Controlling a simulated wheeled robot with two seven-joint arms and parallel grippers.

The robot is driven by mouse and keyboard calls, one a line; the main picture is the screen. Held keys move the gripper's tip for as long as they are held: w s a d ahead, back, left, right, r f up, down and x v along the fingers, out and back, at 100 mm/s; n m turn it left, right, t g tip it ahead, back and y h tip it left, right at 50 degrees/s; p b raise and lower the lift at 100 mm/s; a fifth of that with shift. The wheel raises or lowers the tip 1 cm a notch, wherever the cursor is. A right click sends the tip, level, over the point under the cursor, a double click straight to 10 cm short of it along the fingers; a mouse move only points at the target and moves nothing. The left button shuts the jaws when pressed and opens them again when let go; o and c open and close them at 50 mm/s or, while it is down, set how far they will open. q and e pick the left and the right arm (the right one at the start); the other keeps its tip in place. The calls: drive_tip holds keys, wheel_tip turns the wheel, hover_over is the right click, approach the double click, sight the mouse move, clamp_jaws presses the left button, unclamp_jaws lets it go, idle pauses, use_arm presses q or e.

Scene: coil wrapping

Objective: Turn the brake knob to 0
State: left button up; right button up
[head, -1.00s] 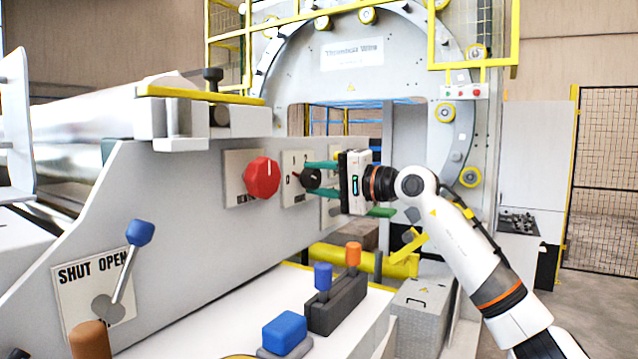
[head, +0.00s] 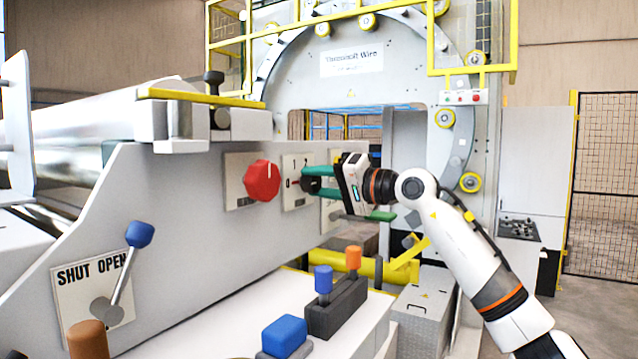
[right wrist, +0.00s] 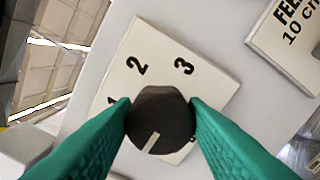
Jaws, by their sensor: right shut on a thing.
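The black brake knob (right wrist: 160,118) sits on a pale dial plate with the numbers 2 and 3 in clear view. The plate (right wrist: 205,75) also shows in the head view (head: 289,162). A white pointer line on the knob points down and left in the right wrist view. The marks at the plate's left and right are partly hidden by the green fingers. My right gripper (right wrist: 160,106) is shut on the knob, one finger on each side. In the head view the right gripper (head: 306,182) reaches the plate from the right and hides most of the knob. My left gripper is not in view.
A red knob (head: 262,180) is on the panel just left of the dial plate. Another labelled plate (right wrist: 290,40) lies close on the other side. A blue-tipped lever (head: 139,234) stands at the SHUT/OPEN plate. Blue and orange levers (head: 338,290) stand below on the white ledge.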

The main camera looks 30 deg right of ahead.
drive_tip(key=shift+f, duration=0.15)
drive_tip(key=o, duration=1)
drive_tip(key=shift+c, duration=0.2)
drive_tip(key=shift+s+d, duration=0.1)
drive_tip(key=b+v, duration=0.4)
drive_tip(key=v, duration=0.7)
drive_tip(key=shift+s+d+b, duration=0.2)
drive_tip(key=shift+s+b, duration=0.15)
drive_tip(key=shift+b, duration=0.05)
